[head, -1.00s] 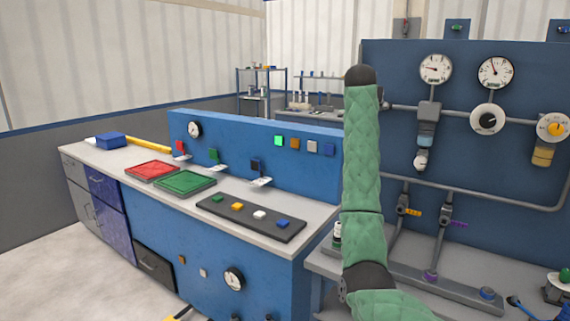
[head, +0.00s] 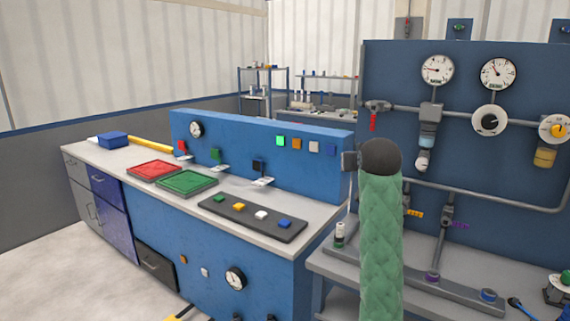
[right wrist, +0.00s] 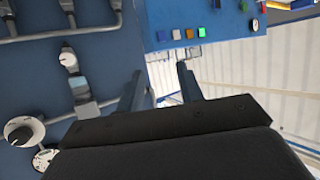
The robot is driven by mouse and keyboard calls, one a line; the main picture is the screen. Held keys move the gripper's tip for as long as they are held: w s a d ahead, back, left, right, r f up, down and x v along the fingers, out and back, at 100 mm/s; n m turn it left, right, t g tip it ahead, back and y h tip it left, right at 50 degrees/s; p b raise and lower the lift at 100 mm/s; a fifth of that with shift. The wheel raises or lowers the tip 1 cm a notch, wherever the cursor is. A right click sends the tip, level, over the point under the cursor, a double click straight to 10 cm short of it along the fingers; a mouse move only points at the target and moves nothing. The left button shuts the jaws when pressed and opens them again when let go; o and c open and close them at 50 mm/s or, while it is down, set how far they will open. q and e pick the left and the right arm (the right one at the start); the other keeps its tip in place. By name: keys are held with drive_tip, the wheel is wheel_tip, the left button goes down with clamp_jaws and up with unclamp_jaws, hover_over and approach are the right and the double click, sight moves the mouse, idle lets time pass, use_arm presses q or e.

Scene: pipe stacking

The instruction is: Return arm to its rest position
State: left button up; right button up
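My right arm (head: 382,240), in a green quilted sleeve, stands upright in front of the blue pipe panel (head: 520,190) in the head view. Its dark rounded end (head: 380,157) has a small dark block at its left; I cannot make out the fingers there. In the right wrist view my right gripper (right wrist: 163,75) has two dark fingers spread apart with nothing between them. My left gripper is in neither view.
A blue workbench stands left with a red tray (head: 155,170), a green tray (head: 187,183) and a dark strip (head: 252,217) of coloured blocks. A grey bench (head: 345,270) with pipe fittings lies below the panel. Pale floor (head: 60,260) is free at lower left.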

drive_tip(key=s+a+f+n+g+y+p, duration=0.1)
drive_tip(key=s+a+f+g, duration=0.15)
drive_tip(key=s+f, duration=1.15)
drive_tip(key=s+a+f+n+g, duration=0.1)
drive_tip(key=s+f+g, duration=0.2)
drive_tip(key=s+f, duration=1.05)
drive_tip(key=s+a+f+g+y+p, duration=0.1)
drive_tip(key=s+a+f+g, duration=0.15)
drive_tip(key=s+f, duration=1.1)
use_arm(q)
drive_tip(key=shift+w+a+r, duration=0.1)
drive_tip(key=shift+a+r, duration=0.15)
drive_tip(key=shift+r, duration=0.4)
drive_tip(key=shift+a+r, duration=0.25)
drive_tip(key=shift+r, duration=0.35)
use_arm(e)
drive_tip(key=s+f+g, duration=0.3)
drive_tip(key=s+f, duration=0.8)
drive_tip(key=s, duration=0.1)
drive_tip(key=shift+s+d+f, duration=0.3)
drive_tip(key=shift+f, duration=0.05)
